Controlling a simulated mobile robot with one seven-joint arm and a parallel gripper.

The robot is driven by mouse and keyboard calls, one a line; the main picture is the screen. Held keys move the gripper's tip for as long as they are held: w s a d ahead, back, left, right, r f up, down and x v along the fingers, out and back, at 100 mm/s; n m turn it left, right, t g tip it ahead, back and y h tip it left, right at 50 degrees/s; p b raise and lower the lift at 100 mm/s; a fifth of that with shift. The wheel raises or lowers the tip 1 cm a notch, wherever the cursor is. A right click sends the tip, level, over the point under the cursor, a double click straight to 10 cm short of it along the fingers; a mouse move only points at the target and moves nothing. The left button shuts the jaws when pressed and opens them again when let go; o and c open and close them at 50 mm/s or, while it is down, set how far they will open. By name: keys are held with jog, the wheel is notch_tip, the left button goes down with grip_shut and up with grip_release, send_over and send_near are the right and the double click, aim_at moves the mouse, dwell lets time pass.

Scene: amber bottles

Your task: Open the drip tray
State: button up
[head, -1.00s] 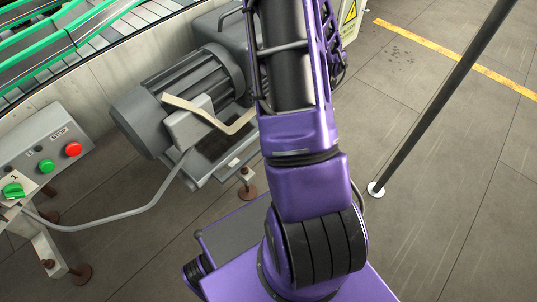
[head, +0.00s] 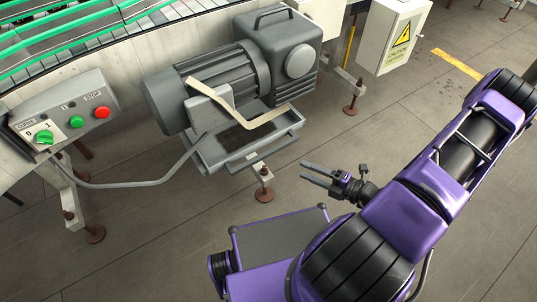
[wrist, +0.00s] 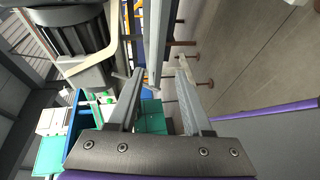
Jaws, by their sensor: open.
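The drip tray (head: 225,166) is a shallow grey tray with a dark inside, under the grey motor (head: 207,82) in the head view. A bent beige strip (head: 240,116) passes above it and hides part of its inside. I cannot tell how far the tray is pulled out. My gripper (head: 303,171) is open and empty, to the lower right of the tray and apart from it, with its fingers pointing left. In the wrist view my gripper (wrist: 160,80) has its fingers spread, with a long grey bar beyond them that may be the tray's edge.
A control box (head: 66,118) with green and red buttons stands at the left, its cable running to the motor. A support foot (head: 263,194) stands just below the tray. A white warning cabinet (head: 393,36) is at the upper right. Floor right of the tray is clear.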

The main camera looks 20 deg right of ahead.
aim_at(268, 155)
jog(key=b+x, duration=0.1)
jog(key=x, duration=1.4)
jog(key=shift+w+a, duration=0.15)
grip_shut()
dwell(0.8)
